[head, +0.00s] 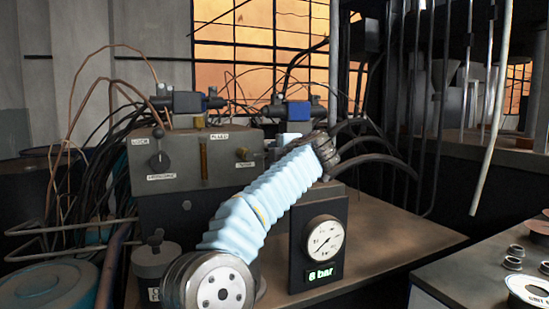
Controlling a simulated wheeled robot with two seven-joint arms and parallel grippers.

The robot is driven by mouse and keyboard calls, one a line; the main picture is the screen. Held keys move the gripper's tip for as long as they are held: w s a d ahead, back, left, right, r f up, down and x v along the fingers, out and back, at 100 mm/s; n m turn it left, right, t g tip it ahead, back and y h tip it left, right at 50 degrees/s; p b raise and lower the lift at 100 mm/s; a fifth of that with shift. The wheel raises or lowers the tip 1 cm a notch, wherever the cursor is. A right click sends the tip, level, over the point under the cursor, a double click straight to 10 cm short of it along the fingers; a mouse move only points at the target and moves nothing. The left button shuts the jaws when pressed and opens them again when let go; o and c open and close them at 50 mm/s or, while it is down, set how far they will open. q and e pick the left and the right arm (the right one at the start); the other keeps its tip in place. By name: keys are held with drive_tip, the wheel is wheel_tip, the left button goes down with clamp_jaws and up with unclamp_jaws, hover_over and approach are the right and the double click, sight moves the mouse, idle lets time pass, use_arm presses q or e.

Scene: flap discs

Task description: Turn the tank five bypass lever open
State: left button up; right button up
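A grey control box (205,160) stands left of centre. Small labels are by both, too small to read surely, so I cannot tell which part, if any, is the tank five bypass lever. An arm in a light blue ribbed sleeve (275,190), which looks like mine, rises from bottom centre-left to a dark metal joint at upper right. It covers part of the box's right side. I see no gripper fingers of either hand.
Blue-and-black valves (186,102), thin pipes and black hoses crowd the back. A blue round lid (45,285) is lower left. Metal rings (513,263) lie at right.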

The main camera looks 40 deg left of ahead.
use_arm(q)
drive_tip(key=v, duration=1.2)
drive_tip(key=shift+w+b, duration=0.15)
drive_tip(key=shift+b, duration=0.3)
